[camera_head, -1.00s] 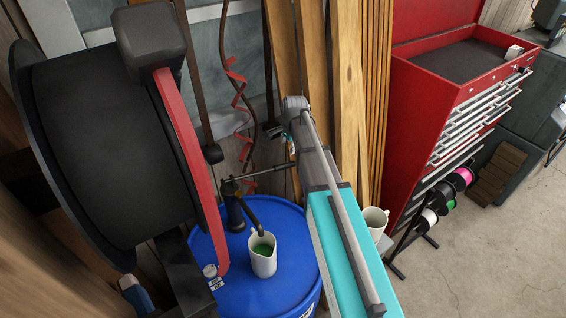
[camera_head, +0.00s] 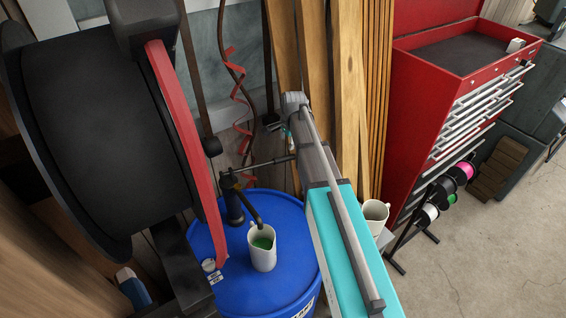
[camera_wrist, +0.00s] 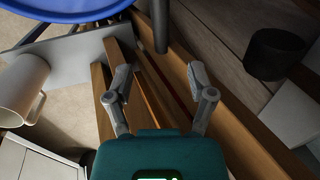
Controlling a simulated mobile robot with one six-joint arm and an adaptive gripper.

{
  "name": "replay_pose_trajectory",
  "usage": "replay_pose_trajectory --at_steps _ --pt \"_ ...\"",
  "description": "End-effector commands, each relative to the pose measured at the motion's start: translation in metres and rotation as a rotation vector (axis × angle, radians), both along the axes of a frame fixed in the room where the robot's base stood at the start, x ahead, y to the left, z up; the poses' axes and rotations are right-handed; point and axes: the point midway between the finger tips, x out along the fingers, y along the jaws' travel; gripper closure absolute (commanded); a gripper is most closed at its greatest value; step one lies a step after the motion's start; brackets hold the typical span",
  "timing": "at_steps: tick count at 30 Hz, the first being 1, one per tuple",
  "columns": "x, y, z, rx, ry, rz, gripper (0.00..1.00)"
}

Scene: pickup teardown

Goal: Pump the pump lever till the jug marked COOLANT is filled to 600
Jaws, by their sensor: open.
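The pump (camera_head: 234,205) stands on a blue drum (camera_head: 287,208), with its dark spout bent over a white jug. Its thin pump lever (camera_head: 262,163) runs right and slightly up, and its far end passes behind my arm. The white jug (camera_head: 262,257) on the drum holds green liquid; no marking or scale on it is readable. My gripper (camera_head: 280,130) is partly hidden by its own wrist in the head view. In the wrist view my gripper (camera_wrist: 160,78) is open with nothing between its fingers; a dark rod (camera_wrist: 160,28), possibly the lever, ends just beyond them.
A second white jug (camera_head: 375,212) stands right of my arm; a white jug (camera_wrist: 22,88) also shows in the wrist view. A large black reel (camera_head: 100,130) with a red arm crowds the left. Wooden planks (camera_head: 345,90) lean behind. A red tool cabinet (camera_head: 425,110) stands right.

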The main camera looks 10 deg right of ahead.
Motion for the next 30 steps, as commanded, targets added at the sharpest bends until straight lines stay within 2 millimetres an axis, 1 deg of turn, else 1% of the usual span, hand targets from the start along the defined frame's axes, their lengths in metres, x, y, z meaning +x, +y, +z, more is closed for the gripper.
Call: replay_pose_trajectory --at_steps 1,30 --pt "0.001 0.000 -0.008 0.000 0.000 0.000 0.29" --pt "0.014 0.006 -0.081 0.000 0.000 0.001 0.29"
